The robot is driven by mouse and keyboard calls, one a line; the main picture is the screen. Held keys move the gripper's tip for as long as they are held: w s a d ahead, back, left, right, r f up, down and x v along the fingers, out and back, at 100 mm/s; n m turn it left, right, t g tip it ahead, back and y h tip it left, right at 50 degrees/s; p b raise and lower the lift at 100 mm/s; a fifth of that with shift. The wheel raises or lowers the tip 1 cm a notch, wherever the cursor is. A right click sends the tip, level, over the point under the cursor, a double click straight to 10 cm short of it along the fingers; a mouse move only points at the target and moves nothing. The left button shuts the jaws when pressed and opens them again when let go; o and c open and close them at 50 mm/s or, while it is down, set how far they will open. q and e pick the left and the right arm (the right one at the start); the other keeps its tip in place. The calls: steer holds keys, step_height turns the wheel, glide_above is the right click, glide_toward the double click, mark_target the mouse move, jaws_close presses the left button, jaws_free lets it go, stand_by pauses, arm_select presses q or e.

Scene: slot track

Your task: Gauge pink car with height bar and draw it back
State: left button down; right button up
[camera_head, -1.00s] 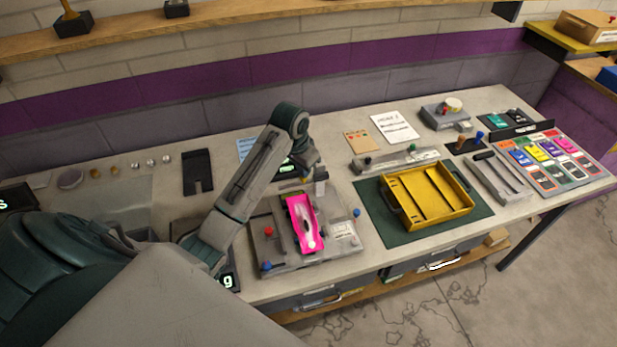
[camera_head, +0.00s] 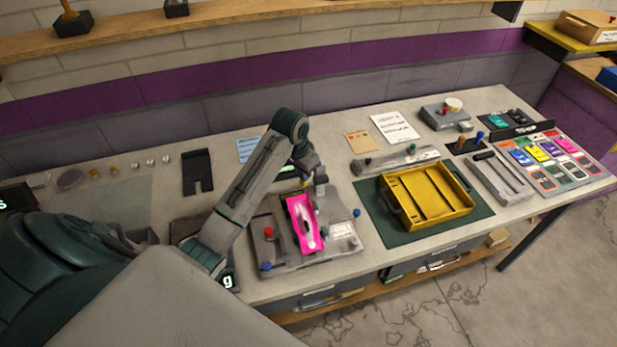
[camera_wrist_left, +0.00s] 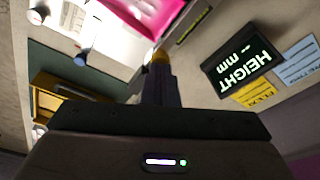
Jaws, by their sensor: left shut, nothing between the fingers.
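The pink car (camera_head: 302,223) with white markings lies on a grey gauge station (camera_head: 268,247) at the table's front middle. Part of it shows at the top of the left wrist view (camera_wrist_left: 150,12). My left gripper (camera_head: 308,184) is at the car's far end, low over the station. In the left wrist view its fingers (camera_wrist_left: 159,72) are shut, with a small yellow piece (camera_wrist_left: 160,56) at the tips and nothing held. A dark display reading "HEIGHT mm" (camera_wrist_left: 238,68) stands beside them. I cannot clearly make out the height bar. My right gripper is out of view.
A red knob (camera_head: 269,232) and blue knobs (camera_head: 357,213) stand at the station's edges. A yellow tray (camera_head: 425,196) on a green mat (camera_head: 373,222) lies to the right. A dark slotted block (camera_head: 197,172) lies to the left. Cards (camera_head: 394,127) lie behind.

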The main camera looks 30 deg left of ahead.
arm_select(q)
steer(key=shift+f, duration=1.35)
stand_by(0.5)
stand_by(0.7)
steer(key=shift+r+p, duration=0.65)
steer(key=shift+r, duration=3.4)
steer(key=shift+s+f, duration=0.1)
